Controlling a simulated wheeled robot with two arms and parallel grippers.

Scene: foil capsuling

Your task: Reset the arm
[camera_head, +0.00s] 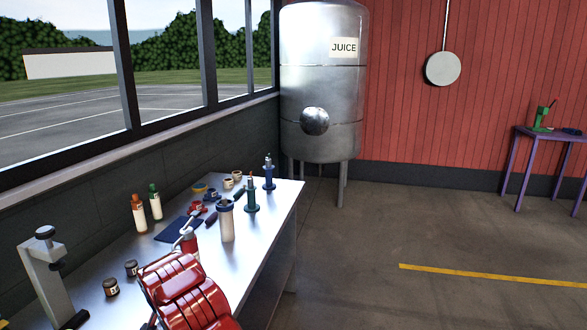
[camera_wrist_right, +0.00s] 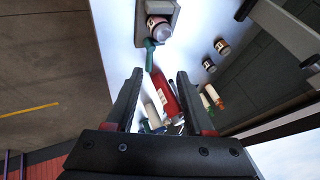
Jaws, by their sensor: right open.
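My right gripper (camera_wrist_right: 160,73) shows in the right wrist view, with its two dark fingers spread apart. No item is clamped between them. Beyond the fingers, a red item (camera_wrist_right: 164,97) and a pale cylinder (camera_wrist_right: 152,113) lie in line with the gap, over the workbench. I cannot tell the distance to them. In the head view the metal workbench (camera_head: 262,232) carries the bottles and tools, and part of its near end is hidden. My left gripper is not in view.
An orange-capped bottle (camera_head: 139,213), a green-capped bottle (camera_head: 155,202), a grey-white canister (camera_head: 227,222) and two small jars (camera_head: 111,287) stand on the bench. A grey stand (camera_head: 48,275) is at its near left. A juice tank (camera_head: 320,85) stands behind.

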